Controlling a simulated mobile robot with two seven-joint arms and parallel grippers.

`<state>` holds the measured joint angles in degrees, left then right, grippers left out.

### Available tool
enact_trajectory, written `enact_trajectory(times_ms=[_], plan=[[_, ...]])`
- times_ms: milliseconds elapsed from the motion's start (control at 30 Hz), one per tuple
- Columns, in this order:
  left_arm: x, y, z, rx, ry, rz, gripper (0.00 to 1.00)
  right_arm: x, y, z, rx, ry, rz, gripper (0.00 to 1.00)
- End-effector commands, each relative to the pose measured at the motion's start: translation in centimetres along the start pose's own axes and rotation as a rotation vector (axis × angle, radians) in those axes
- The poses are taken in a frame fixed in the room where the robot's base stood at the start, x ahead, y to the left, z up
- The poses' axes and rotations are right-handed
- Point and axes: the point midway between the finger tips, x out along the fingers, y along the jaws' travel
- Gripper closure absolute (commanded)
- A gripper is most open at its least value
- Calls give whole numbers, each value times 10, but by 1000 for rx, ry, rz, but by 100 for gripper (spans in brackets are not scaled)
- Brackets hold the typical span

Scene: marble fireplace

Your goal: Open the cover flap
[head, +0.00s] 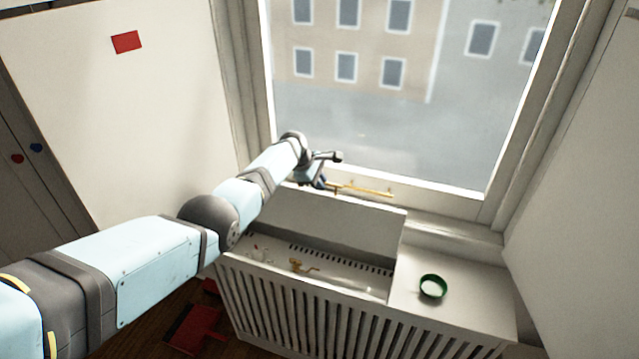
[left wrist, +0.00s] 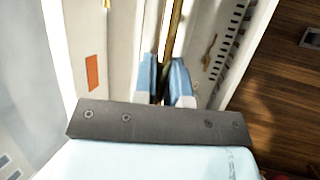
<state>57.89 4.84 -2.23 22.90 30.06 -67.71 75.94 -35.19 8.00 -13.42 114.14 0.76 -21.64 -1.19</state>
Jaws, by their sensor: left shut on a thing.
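The cover flap (head: 345,222) is the pale panel on top of the slatted cover under the window. It stands raised and tilted back towards the window, with the compartment below it exposed. A brass bar (head: 366,191) runs along its upper edge. My left gripper (head: 320,181) is at the left end of this bar. In the left wrist view my left gripper (left wrist: 165,72) has its blue fingers closed around the brass bar (left wrist: 173,28). The arm hides the flap's left corner in the head view. My right gripper is not in view.
Inside the open compartment is a brass valve (head: 300,266) beside a dark slotted strip. A green round dish (head: 432,286) rests on the fixed right part of the cover top (head: 465,300). Window frame and side walls close in around the cover. A red object (head: 192,331) lies on the floor.

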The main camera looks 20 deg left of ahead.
Motion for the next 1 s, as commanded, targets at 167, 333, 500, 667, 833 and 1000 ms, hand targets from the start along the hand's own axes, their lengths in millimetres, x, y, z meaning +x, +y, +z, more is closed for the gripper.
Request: enact_trajectory(times_ms=[167, 333, 500, 667, 833, 1000], plan=[[0, 0, 0, 0, 1, 0, 100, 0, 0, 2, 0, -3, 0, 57], [0, 0, 0, 0, 1, -1, 63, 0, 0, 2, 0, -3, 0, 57], [0, 0, 0, 0, 0, -1, 63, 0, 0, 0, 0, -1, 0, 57], [-4, 0, 0, 0, 0, -1, 63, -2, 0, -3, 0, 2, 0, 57], [-24, 1, 0, 1, 1, 1, 63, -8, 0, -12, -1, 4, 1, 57], [-58, 0, 0, 2, 2, 2, 63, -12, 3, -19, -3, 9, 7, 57]])
